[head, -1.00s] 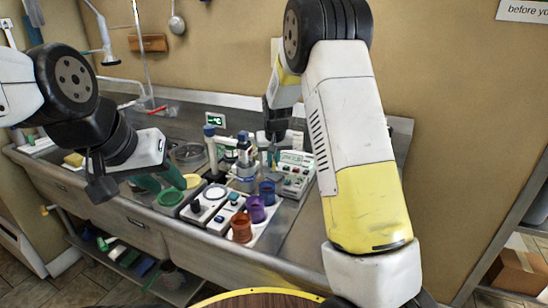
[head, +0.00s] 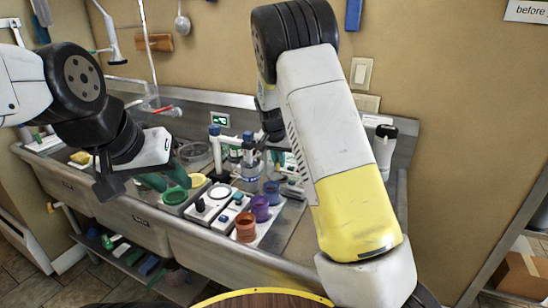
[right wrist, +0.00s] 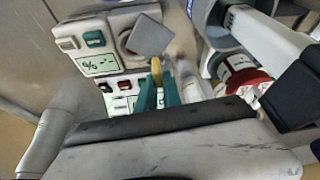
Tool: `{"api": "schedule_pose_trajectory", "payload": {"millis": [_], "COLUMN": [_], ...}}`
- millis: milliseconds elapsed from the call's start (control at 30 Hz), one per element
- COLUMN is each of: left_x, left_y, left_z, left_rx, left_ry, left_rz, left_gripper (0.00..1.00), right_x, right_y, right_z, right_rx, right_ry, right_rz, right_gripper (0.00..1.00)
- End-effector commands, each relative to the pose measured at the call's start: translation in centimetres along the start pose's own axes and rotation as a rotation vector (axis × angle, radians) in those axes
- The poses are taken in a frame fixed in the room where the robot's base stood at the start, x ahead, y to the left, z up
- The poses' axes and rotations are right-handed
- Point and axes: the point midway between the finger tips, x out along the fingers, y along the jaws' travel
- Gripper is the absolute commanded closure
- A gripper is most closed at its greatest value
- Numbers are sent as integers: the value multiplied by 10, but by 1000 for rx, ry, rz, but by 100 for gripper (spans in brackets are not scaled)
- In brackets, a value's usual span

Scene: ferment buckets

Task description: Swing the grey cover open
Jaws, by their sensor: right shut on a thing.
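The grey cover (right wrist: 150,37) is a small tilted square plate in the right wrist view, over a round pale fitting on a white control box (right wrist: 108,52). My right gripper (right wrist: 158,90) has teal fingertips closed around a small yellow tab (right wrist: 157,70) just below the cover's lower corner. I cannot tell for sure whether the tab is joined to the cover. In the head view my right gripper (head: 281,158) is low over the devices, and the cover is hidden there. My left gripper (head: 164,180) has its green fingers apart, empty, near the green cup (head: 173,196).
A red-and-white labelled container (right wrist: 245,75) and a white arm-like device (right wrist: 268,40) are close beside my right gripper. A black-capped bottle (head: 384,150) stands behind my right arm.

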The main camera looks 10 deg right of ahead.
Motion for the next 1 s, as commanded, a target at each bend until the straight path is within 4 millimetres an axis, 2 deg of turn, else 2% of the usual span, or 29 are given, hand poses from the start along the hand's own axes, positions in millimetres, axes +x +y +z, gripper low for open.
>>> {"api": "schedule_pose_trajectory", "payload": {"millis": [167,200,300,667,1000], "left_x": [0,0,0,0,0], "left_y": [0,0,0,0,0], "left_z": [0,0,0,0,0], "left_rx": [0,0,0,0,0], "left_ry": [0,0,0,0,0], "left_rz": [0,0,0,0,0], "left_gripper": [64,64,64,64,64], "right_x": [0,0,0,-4,-57], "right_y": [0,0,0,0,-1], "right_z": [2,2,1,0,0], "right_rx": [-1,-1,-1,-2,-1], "right_ry": [-4,-4,-3,-1,0], "right_rz": [2,2,1,-1,-3], "right_gripper": [100,86,68,68,68]}}
